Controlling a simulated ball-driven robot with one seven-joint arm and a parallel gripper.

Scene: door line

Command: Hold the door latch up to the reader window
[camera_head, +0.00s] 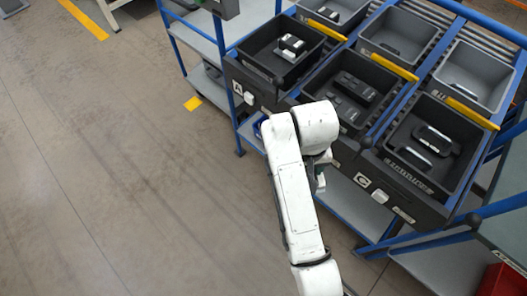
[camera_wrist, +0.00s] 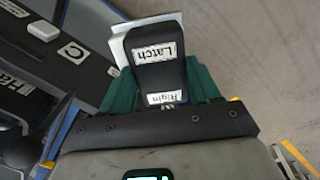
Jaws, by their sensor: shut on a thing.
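My gripper (camera_wrist: 163,88) has green fingers, which are closed on a black latch (camera_wrist: 158,68) in the wrist view. The latch carries white labels reading "Latch" and "Right", and a white plate shows along its upper left side. In the head view my white arm reaches over the front of the bin rack, and the latch cannot be made out there. A dark window with a green light (camera_wrist: 150,176) shows at the bottom edge of the wrist view; I cannot tell whether it is the reader window.
The blue-framed rack (camera_head: 241,112) holds black bins with parts: the bin marked A (camera_head: 257,70), a middle bin (camera_head: 318,90) and the bin marked C (camera_head: 395,160). Grey bins (camera_head: 478,68) stand behind. Open floor (camera_head: 120,180) lies to the left.

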